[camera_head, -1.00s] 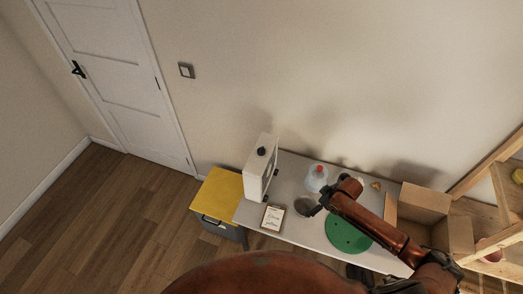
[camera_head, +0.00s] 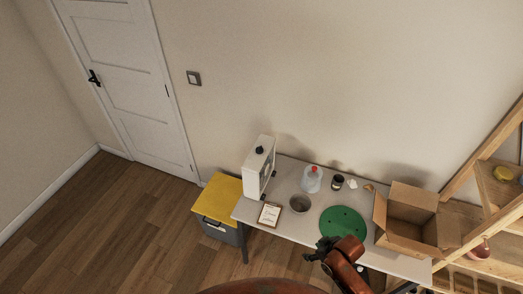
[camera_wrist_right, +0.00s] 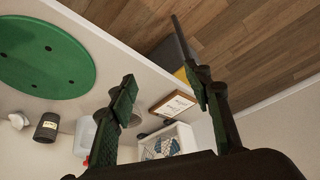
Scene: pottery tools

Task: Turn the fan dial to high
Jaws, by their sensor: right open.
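The fan (camera_head: 252,172) is a white upright box at the left end of the table. Its dark dial (camera_head: 260,150) sits on the top face; its setting is too small to read. In the right wrist view the fan's grille (camera_wrist_right: 165,148) shows beyond the fingers, and the dial cannot be made out. My right gripper (camera_head: 322,249) is near the table's front edge, below the green disc and well right of the fan. In the wrist view its fingers (camera_wrist_right: 162,80) are spread with nothing between them. My left gripper is not in view.
The table (camera_head: 290,224) also holds a framed card (camera_head: 269,214), metal bowl (camera_head: 300,203), red-capped bottle (camera_head: 312,180), dark jar (camera_head: 337,181), green disc (camera_head: 343,222) and open cardboard box (camera_head: 408,218). A yellow-topped bin (camera_head: 217,192) stands left. Wooden shelves (camera_head: 497,190) stand right.

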